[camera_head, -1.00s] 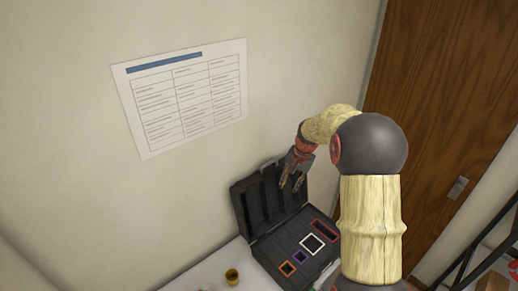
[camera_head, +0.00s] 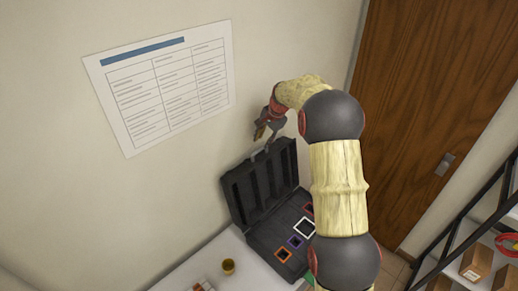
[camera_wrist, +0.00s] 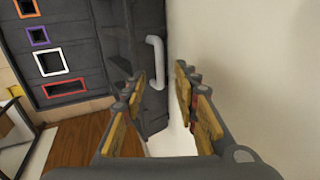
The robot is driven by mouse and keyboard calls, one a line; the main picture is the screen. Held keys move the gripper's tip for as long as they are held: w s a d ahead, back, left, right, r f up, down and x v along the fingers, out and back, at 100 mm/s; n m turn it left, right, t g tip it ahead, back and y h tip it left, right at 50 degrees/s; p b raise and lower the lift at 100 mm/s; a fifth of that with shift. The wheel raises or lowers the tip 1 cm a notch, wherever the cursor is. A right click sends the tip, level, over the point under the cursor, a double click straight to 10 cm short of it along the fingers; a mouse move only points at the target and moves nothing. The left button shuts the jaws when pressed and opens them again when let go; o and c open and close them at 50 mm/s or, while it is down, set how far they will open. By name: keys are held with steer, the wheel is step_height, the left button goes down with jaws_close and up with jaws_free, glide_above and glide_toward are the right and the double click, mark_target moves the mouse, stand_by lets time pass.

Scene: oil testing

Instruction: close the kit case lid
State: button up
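The black kit case stands open on the white table, its lid (camera_head: 250,190) raised upright toward the wall. Its base (camera_head: 268,240) shows coloured square frames in orange, purple, white and red. In the wrist view the base (camera_wrist: 75,90) is at upper left and the lid (camera_wrist: 122,12) is seen along its edge, with a grey handle (camera_wrist: 157,62) on it. My gripper (camera_head: 268,134) is just above the lid's top edge, near the wall. In the wrist view my gripper (camera_wrist: 163,100) has its fingers spread, with nothing held between them; the handle lies beyond the gap.
The wall (camera_head: 200,150) is close behind the lid and gripper. A shelf with boxes (camera_head: 476,262) is at the right.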

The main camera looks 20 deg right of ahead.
mark_target(258, 151)
steer(key=p+x, duration=0.1)
steer(key=x, duration=0.6)
steer(key=shift+c, duration=0.7)
jaws_close()
